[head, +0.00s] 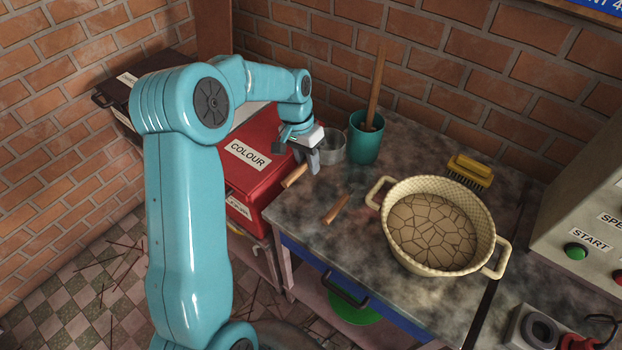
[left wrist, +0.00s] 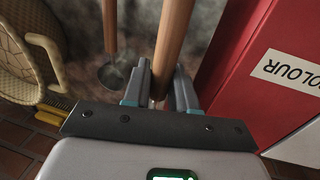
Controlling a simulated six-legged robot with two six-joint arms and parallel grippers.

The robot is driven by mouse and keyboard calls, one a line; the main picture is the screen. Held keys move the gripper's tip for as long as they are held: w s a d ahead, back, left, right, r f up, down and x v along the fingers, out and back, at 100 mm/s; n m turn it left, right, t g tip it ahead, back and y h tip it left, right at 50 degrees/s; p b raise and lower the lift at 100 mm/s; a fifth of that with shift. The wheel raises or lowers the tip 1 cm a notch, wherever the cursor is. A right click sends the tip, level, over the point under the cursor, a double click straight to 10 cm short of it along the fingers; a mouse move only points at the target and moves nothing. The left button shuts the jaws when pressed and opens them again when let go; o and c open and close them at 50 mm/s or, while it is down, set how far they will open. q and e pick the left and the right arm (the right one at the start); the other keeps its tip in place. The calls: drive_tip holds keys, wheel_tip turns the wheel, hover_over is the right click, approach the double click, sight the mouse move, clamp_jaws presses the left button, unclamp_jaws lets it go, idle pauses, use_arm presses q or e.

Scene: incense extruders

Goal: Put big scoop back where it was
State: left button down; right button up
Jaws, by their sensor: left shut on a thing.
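The big scoop has a grey metal bowl (head: 332,146) and a wooden handle (head: 295,177). My left gripper (head: 313,161) is shut on it near where handle and bowl meet, beside the red COLOUR box. In the left wrist view the wooden handle (left wrist: 174,35) runs between the fingers (left wrist: 160,88); the bowl is hidden there. I cannot tell whether the scoop touches the table. A second, smaller scoop with a wooden handle (head: 338,208) lies on the table; its handle (left wrist: 110,25) and small dark round head (left wrist: 112,75) show in the left wrist view. My right gripper is out of view.
The red COLOUR box (head: 240,170) stands close to the left of the gripper. A teal pot (head: 364,145) with a wooden stick stands behind the scoop. A cream basket (head: 394,193) and yellow brush (head: 470,170) are to the right.

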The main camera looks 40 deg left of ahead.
use_arm(q)
wheel_tip(320, 180, down, 7)
drive_tip(key=shift+d+f+p, duration=0.1)
drive_tip(key=shift+f+p, duration=0.1)
drive_tip(key=shift+p, duration=0.1)
drive_tip(key=shift+w+f, duration=0.2)
drive_tip(key=shift+f, duration=0.2)
drive_tip(key=shift+s+f, duration=0.1)
drive_tip(key=shift+s, duration=0.05)
drive_tip(key=c, duration=0.9)
unclamp_jaws()
wheel_tip(320, 180, up, 12)
drive_tip(key=a, duration=0.2)
drive_tip(key=shift+s+b, duration=0.2)
drive_tip(key=shift+b, duration=0.2)
drive_tip(key=shift+a, duration=0.1)
